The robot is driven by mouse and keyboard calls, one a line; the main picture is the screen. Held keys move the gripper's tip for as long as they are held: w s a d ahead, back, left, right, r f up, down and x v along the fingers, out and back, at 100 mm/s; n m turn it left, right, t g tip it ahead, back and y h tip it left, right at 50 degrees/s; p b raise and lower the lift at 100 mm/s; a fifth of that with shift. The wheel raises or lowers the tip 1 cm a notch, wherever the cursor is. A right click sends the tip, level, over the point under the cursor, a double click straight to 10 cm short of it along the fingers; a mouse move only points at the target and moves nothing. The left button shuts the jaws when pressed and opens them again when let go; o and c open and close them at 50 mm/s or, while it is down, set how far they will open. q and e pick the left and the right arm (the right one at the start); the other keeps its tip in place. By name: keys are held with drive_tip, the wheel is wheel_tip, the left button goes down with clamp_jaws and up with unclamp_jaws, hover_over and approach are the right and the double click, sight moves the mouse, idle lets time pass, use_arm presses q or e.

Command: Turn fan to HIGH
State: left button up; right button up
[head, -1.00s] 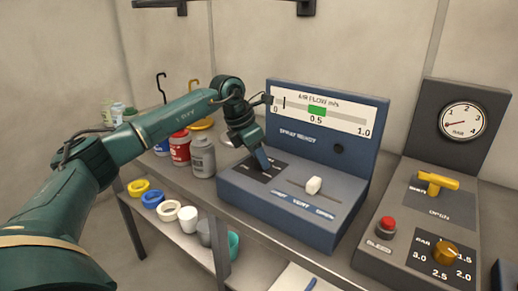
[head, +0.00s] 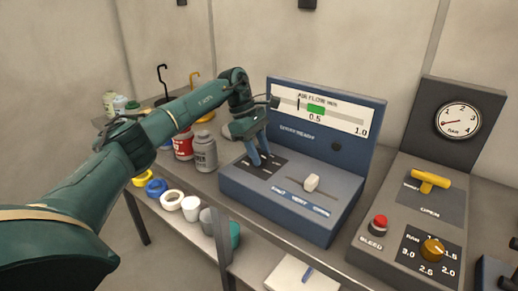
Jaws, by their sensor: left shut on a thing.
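The blue air-flow console (head: 290,205) stands on the bench in the middle of the head view. A black plate (head: 250,171) with small, unreadable marks is on the left of its sloped top. My left gripper (head: 260,162) reaches down onto this plate, shut on the fan knob, which its fingers hide. The knob's setting cannot be read. The air-flow gauge (head: 343,119) runs from 0 to 1.0. Its black needle (head: 298,102) stands left of the green band (head: 316,110) near 0.5. My right gripper is not in view.
A white slider (head: 312,183) is right of the plate. A grey panel at right has a yellow lever (head: 430,180), red button (head: 379,222), yellow knob (head: 432,249) and pressure dial (head: 457,121).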

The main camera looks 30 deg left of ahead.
use_arm(q)
drive_tip(key=shift+w+m+g, duration=0.1)
drive_tip(key=shift+m+g, duration=0.4)
drive_tip(key=shift+m, duration=1.1)
drive_tip(key=o, duration=1)
